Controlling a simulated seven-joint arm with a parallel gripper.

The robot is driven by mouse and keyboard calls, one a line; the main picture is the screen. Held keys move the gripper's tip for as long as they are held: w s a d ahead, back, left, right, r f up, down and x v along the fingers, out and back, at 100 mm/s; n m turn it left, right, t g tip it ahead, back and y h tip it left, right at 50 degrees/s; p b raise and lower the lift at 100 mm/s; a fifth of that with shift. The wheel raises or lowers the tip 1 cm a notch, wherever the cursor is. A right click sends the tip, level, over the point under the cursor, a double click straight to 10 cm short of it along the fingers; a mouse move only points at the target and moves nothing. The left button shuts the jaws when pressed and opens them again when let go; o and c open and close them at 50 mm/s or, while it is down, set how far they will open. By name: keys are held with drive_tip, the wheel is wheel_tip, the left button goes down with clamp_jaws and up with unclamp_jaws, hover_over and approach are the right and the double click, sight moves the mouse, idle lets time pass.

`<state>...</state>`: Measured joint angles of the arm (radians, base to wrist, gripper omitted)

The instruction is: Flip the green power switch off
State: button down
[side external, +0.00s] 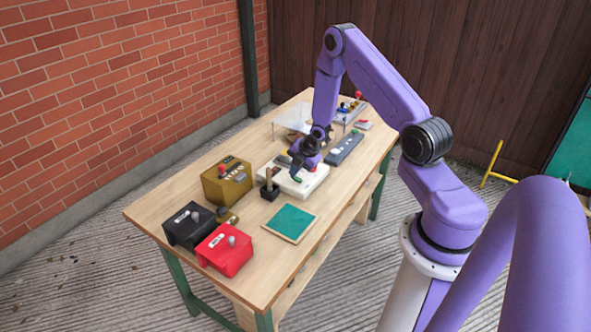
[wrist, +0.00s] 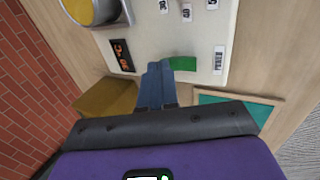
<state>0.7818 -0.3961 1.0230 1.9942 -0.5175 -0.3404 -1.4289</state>
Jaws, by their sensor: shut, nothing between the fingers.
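The green switch (wrist: 182,63) sits on a white panel (wrist: 206,50) in the wrist view. The panel also shows on the table in the side external view (side external: 310,184), partly hidden by my gripper. My gripper (wrist: 158,66) is shut and empty, with its fingertips at the left side of the green switch. They look close to it or touching; I cannot tell which. In the side external view my gripper (side external: 297,174) points down over the panel, with a bit of green showing at its tip.
The panel also carries an orange-digit display (wrist: 122,55), labels and a yellow-rimmed round part (wrist: 92,10). A brown box (side external: 227,182), black box (side external: 189,226), red box (side external: 224,250), small dark stand (side external: 269,192) and green-topped board (side external: 291,222) are nearby. A grey strip (side external: 345,148) lies behind.

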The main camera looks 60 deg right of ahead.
sight(298, 179)
drive_tip(key=shift+w+f, duration=0.1)
drive_tip(key=shift+f, duration=0.05)
drive_tip(key=shift+w+f, duration=0.1)
idle(0.3)
drive_tip(key=shift+s, duration=0.8)
wheel_tip(298, 179, up, 14)
idle(1.0)
idle(0.5)
